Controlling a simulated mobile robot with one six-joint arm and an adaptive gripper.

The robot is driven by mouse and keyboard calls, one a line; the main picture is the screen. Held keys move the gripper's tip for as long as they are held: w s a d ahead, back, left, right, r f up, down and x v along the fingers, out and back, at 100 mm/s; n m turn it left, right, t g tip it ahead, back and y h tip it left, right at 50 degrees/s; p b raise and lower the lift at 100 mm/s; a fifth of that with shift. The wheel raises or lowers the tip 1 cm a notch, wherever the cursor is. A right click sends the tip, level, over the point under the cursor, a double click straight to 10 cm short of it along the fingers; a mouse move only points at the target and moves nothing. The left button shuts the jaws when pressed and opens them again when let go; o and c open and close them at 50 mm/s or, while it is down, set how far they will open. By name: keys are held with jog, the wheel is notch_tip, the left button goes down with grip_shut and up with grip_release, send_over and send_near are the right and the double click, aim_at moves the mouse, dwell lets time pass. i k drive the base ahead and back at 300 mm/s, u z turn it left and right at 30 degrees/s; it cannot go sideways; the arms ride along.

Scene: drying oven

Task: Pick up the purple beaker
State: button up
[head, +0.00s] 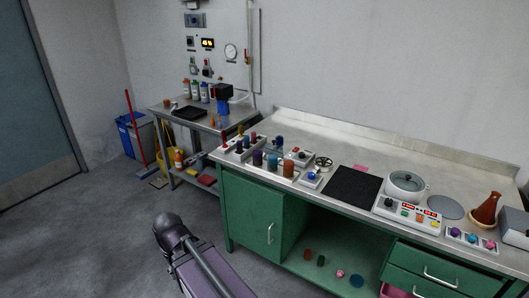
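A small dark purple cylinder (257,158), which looks like the purple beaker, stands upright near the front left of the green bench's top (350,149). A dark blue one (271,161) and an orange-brown one (288,168) stand just to its right. At this size I cannot make out its rim or contents. My arm shows at the bottom, over the floor in front of the bench and apart from it. My gripper's fingers cannot be made out in this view.
A metal side table (157,108) with bottles stands left. An open drawer (420,281) juts out at lower right.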

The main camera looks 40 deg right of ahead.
aim_at(257, 156)
jog(key=z, duration=0.65)
jog(key=i, duration=0.85)
jog(key=z, duration=0.6)
